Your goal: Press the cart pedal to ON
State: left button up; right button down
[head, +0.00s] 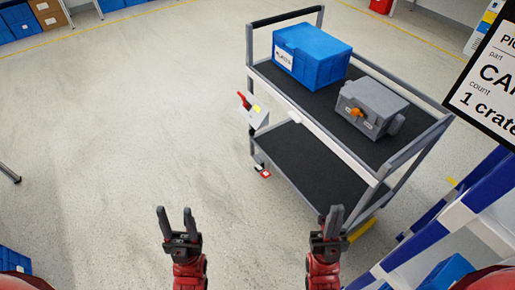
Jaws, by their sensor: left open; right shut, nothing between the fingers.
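A two-shelf grey cart (318,125) stands right of centre in the head view. A small red pedal (265,174) with a pale part shows low by the cart's near left corner, close to the floor. Its exact tilt is too small to tell. My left gripper (175,212) is open and empty, low in the view and left of the pedal. My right gripper (335,210) is shut and empty, to the right of and below the pedal in the picture. Both grippers are apart from the cart's pedal.
A blue crate (312,57) and a grey box (370,108) with an orange knob (357,112) sit on the top shelf. A red lever (244,101) sticks out at the cart's left side. Blue-white racking (440,225) stands at right.

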aim_at(263, 172)
jog(key=i+j, duration=0.3)
jog(key=i, duration=0.2)
jog(key=i+j+z, duration=0.1)
jog(key=i+j, duration=0.2)
jog(key=i, duration=0.2)
jog(key=i+j, duration=0.3)
jog(key=i, duration=0.2)
jog(key=z, duration=0.05)
